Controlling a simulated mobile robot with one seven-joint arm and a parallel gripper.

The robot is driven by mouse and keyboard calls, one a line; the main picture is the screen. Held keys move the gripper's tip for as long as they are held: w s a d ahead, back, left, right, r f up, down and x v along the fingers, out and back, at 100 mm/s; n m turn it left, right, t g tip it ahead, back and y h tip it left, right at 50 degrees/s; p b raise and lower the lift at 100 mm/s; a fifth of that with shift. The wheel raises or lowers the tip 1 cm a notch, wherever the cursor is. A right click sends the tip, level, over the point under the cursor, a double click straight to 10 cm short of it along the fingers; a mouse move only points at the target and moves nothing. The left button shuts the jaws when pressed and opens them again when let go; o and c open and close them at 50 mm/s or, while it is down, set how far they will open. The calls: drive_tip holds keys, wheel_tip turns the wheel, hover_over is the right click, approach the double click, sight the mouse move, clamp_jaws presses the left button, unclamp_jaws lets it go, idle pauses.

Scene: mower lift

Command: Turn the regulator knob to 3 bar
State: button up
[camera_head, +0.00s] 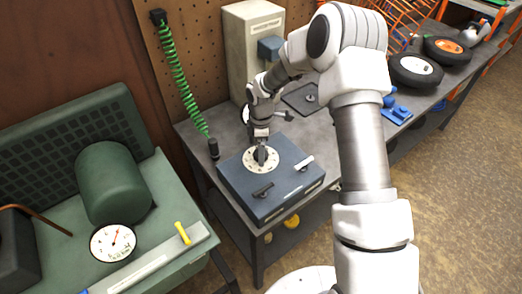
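A blue-grey box (247,192) stands on the bench, with a round white dial plate (250,166) with dark marks on its top. My gripper (261,157) points down over the middle of this dial, at or just above its centre. Any knob there is hidden or cannot be told from the fingers, and whether the fingers grip it is too small to tell. A white round gauge (104,247) with a red needle pointing up and slightly right is at the lower left, by a green tank (112,183). Its numbers are unreadable.
Two small handles, one black (263,191) and one white (304,163), lie on the box. A green coiled hose (177,75) hangs at the left. A pale cabinet (245,40) stands behind my gripper. Wheels (415,70) and blue parts (397,113) lie further right.

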drive_tip(key=shift+f, duration=0.45)
drive_tip(key=shift+c, duration=0.2)
drive_tip(key=c, duration=1.3)
